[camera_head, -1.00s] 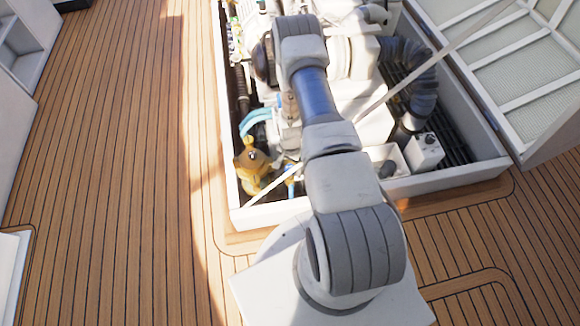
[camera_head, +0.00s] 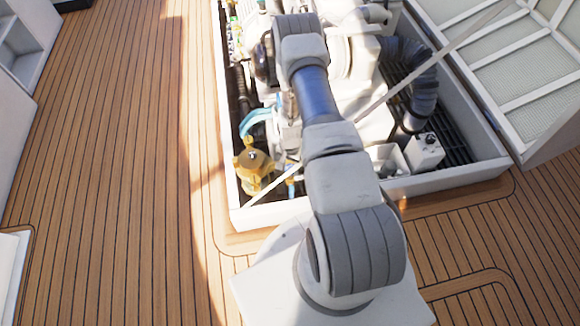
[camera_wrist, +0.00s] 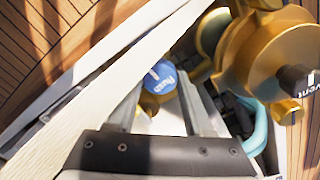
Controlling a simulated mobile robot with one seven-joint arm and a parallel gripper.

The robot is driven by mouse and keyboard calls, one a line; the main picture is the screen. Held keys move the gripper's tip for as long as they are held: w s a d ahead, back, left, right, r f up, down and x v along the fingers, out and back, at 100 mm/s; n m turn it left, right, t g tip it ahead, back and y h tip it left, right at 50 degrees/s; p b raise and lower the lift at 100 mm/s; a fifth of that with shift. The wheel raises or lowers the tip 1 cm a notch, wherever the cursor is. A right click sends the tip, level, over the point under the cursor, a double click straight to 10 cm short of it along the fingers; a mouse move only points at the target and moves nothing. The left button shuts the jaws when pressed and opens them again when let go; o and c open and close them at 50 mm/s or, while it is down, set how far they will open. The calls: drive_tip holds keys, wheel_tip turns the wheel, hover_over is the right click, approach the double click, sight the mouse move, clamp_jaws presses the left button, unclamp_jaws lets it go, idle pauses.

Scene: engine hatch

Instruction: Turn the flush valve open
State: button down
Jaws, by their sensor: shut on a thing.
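The flush valve's round blue knob (camera_wrist: 160,77), with a white "Flush" label and a white line, shows at the centre of the wrist view. My gripper (camera_wrist: 160,95) has one finger on each side of the knob and is shut on it. The fingers hide part of the valve body below; a bit of brass shows there. In the head view my arm covers the gripper, and a small blue part (camera_head: 290,184) near the hatch's front edge may belong to the valve.
A large brass strainer (camera_wrist: 268,55) stands close to the right of my gripper, with a black vent knob (camera_wrist: 296,78). It also shows in the head view (camera_head: 253,168). The white hatch rim (camera_wrist: 75,75) runs close on the left. A pale bar (camera_head: 430,65) crosses the opening.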

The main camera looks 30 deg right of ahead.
drive_tip(key=n+b, duration=0.1)
drive_tip(key=n, duration=0.3)
drive_tip(key=n+b, duration=0.1)
drive_tip(key=n, duration=0.3)
drive_tip(key=shift+n, duration=0.4)
drive_tip(key=n, duration=0.4)
drive_tip(key=shift+b, duration=0.4)
drive_tip(key=shift+n, duration=1.8)
drive_tip(key=shift+c, duration=1.4)
unclamp_jaws()
drive_tip(key=shift+r, duration=0.1)
